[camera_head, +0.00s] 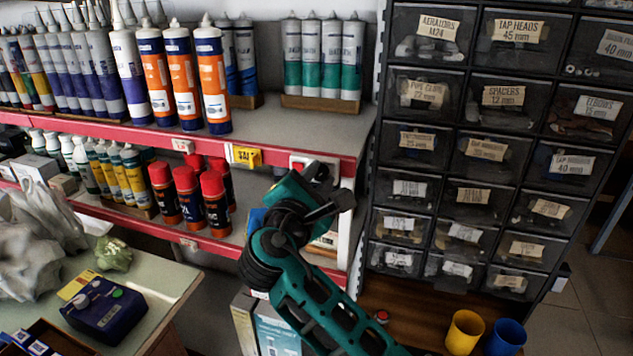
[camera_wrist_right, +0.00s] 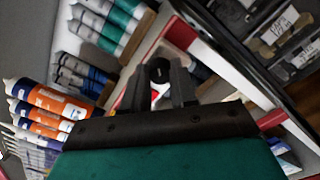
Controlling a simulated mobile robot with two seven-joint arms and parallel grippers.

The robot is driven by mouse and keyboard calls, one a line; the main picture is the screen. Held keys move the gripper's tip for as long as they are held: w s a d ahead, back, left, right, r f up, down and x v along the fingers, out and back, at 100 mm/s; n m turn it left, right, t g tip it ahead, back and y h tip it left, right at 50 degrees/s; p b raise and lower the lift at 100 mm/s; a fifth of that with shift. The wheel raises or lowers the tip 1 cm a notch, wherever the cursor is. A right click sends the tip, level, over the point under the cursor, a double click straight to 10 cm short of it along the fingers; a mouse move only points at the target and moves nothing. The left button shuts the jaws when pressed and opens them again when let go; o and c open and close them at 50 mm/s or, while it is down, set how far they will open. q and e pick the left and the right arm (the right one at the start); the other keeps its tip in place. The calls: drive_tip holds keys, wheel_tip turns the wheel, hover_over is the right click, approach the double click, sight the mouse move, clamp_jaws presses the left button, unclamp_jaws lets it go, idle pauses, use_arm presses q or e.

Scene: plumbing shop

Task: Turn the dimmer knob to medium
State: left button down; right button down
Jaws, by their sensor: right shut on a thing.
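The dimmer's pale plate (camera_head: 300,160) is on the red front edge of the shelf, near its right end. It is mostly hidden behind my right gripper (camera_head: 319,176) in the head view. In the right wrist view, a dark round knob (camera_wrist_right: 160,69) shows between the fingertips of the right gripper (camera_wrist_right: 160,82), with the pale plate (camera_wrist_right: 180,33) behind it. The right gripper is shut on the knob. The knob's pointer and any setting marks cannot be made out. My left gripper is not in view.
The shelf (camera_head: 270,125) carries several cartridges and spray cans left of the gripper. A black drawer cabinet (camera_head: 455,150) stands close on the right. A yellow cup (camera_head: 464,332) and a blue cup (camera_head: 505,337) stand at the lower right. A counter (camera_head: 150,285) is at the lower left.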

drive_tip(key=m, duration=0.1)
drive_tip(key=m+b, duration=0.1)
drive_tip(key=m, duration=0.1)
drive_tip(key=m+b, duration=0.1)
drive_tip(key=shift+f+m, duration=0.25)
drive_tip(key=shift+m, duration=0.05)
drive_tip(key=shift+m+b, duration=1.15)
drive_tip(key=shift+m, duration=0.85)
drive_tip(key=c, duration=1.2)
unclamp_jaws()
drive_tip(key=shift+r, duration=0.1)
